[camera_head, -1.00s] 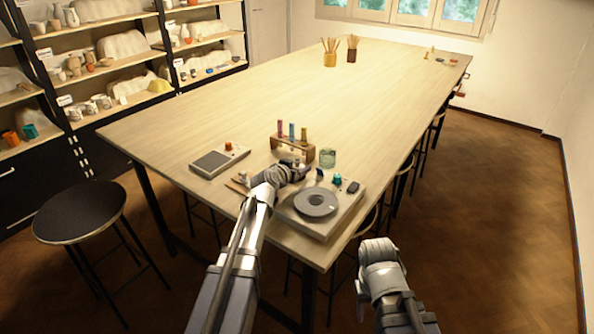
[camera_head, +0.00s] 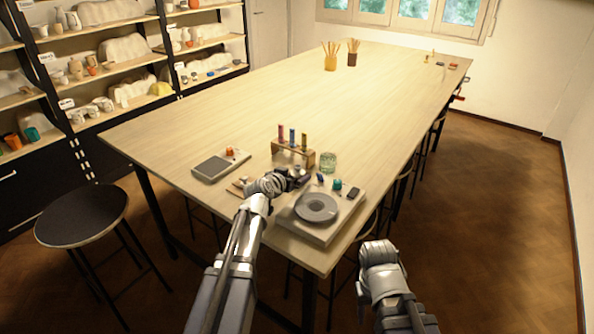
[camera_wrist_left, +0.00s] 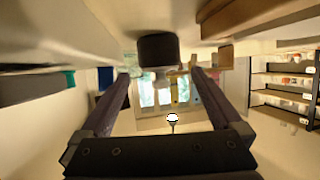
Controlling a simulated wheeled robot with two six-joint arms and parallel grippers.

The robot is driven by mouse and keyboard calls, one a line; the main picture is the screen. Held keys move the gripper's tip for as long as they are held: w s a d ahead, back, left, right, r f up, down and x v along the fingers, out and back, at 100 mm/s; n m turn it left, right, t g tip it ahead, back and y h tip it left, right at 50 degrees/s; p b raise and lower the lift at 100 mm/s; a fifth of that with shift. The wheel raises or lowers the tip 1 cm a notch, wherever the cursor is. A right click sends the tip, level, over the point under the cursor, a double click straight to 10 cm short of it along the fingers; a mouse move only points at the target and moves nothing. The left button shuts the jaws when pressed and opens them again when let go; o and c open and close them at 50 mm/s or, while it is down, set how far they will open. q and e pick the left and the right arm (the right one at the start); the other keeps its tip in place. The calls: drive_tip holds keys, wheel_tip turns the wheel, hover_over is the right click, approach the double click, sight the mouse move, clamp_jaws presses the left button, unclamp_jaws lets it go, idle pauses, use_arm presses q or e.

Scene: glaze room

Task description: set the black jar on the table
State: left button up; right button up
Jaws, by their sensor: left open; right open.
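In the left wrist view, which shows the room upside down, a black jar (camera_wrist_left: 158,47) stands on the table just ahead of my left gripper (camera_wrist_left: 170,75). The two fingers are spread apart and point toward it, with the jar lined up between their tips; I see no contact. In the head view my left gripper (camera_head: 298,178) is low over the near end of the table (camera_head: 270,105), and I cannot make out the jar there. My right gripper (camera_head: 378,250) is off the table's near right edge, apart from everything; its fingers are hard to see.
A wheel-like device (camera_head: 316,208) stands right of my left gripper, with a teal piece (camera_head: 337,184) beside it. A wooden rack of coloured tubes (camera_head: 293,150), a green glass (camera_head: 328,161) and a scale (camera_head: 220,164) are close by. A stool (camera_head: 82,215) stands at left. The table's middle is clear.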

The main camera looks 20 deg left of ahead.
use_arm(q)
drive_tip(key=p+v, duration=0.2)
drive_tip(key=v, duration=0.6)
drive_tip(key=shift+s+r, duration=0.1)
drive_tip(key=shift+s, duration=0.05)
